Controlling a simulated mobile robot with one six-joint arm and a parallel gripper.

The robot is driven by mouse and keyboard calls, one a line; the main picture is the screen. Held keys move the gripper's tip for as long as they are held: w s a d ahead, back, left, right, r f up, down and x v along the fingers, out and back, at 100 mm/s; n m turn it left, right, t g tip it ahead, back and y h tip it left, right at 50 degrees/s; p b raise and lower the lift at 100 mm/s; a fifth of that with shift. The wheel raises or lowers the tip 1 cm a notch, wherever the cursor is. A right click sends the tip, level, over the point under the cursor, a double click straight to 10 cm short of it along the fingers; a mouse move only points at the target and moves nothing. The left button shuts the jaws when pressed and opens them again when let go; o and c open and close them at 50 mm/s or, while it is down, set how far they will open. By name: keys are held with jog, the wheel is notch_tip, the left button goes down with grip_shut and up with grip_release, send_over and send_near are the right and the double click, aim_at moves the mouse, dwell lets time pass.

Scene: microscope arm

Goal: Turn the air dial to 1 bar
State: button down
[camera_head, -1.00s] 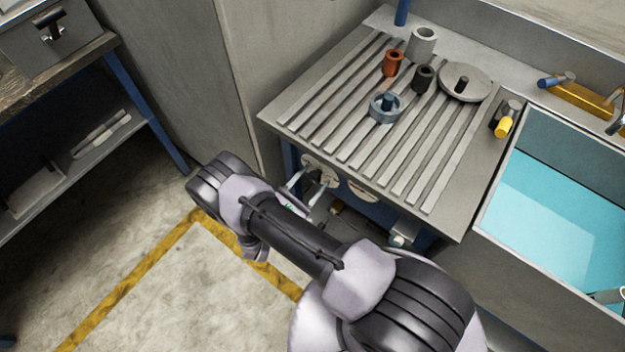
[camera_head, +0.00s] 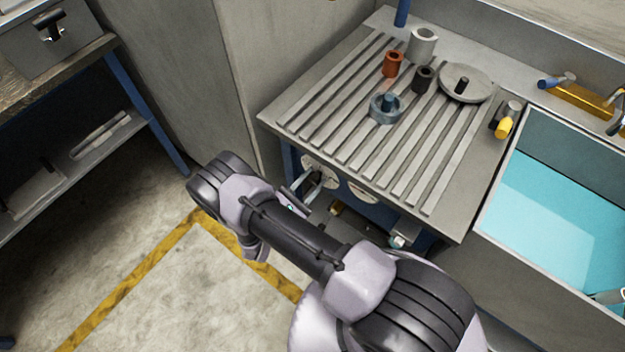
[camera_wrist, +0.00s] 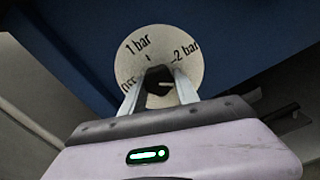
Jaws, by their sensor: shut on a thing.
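The air dial is a pale round plate (camera_wrist: 143,48) on a dark blue panel in the wrist view. It carries "1 bar" at upper left, "2 bar" at upper right and a partly covered label at lower left. My gripper (camera_wrist: 160,90) is shut on the black knob (camera_wrist: 158,75) at the dial's middle, one finger on each side. In the head view my gripper (camera_head: 299,197) is at a pale dial plate (camera_head: 318,173) under the table's front edge, largely hidden by my arm.
A slotted metal table (camera_head: 330,130) stands above the dial, with several round parts on it. A second pale plate (camera_head: 362,192) sits to the right under the edge. A basin of blue liquid (camera_head: 560,215) is at the right. Open floor lies to the left.

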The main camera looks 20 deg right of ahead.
jog(key=m, duration=0.8)
jog(key=shift+w+a+r+b, duration=0.1)
jog(key=shift+b, duration=0.3)
jog(key=m, duration=0.6)
jog(key=shift+r+m, duration=0.15)
jog(key=shift+m, duration=0.25)
jog(key=c, duration=0.9)
grip_release()
